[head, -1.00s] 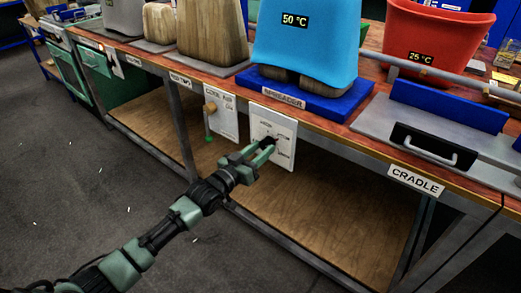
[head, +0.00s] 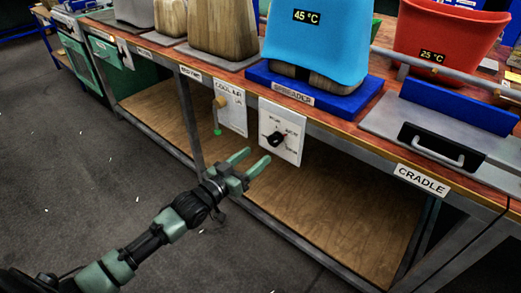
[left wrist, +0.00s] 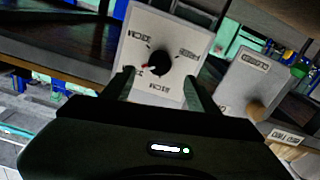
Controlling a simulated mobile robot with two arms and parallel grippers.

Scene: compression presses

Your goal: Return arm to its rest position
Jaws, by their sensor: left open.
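My left gripper (head: 249,168) is open and empty, below and in front of a white panel with a black rotary knob (head: 276,140) on the bench front. The gripper is apart from the knob. In the left wrist view, the two fingers reach up on both sides of the knob (left wrist: 159,63), whose red mark points to the lower left. Behind it on the bench top, a blue press form (head: 318,45) reading 45 °C stands on the blue base labelled SPREADER (head: 330,108). My right gripper is not in view.
A COOL AIR panel (head: 230,108) with a wooden knob (head: 220,102) is left of the knob panel. A red bucket-like form (head: 445,30) reading 25 °C and the CRADLE drawer handle (head: 433,150) are at right.

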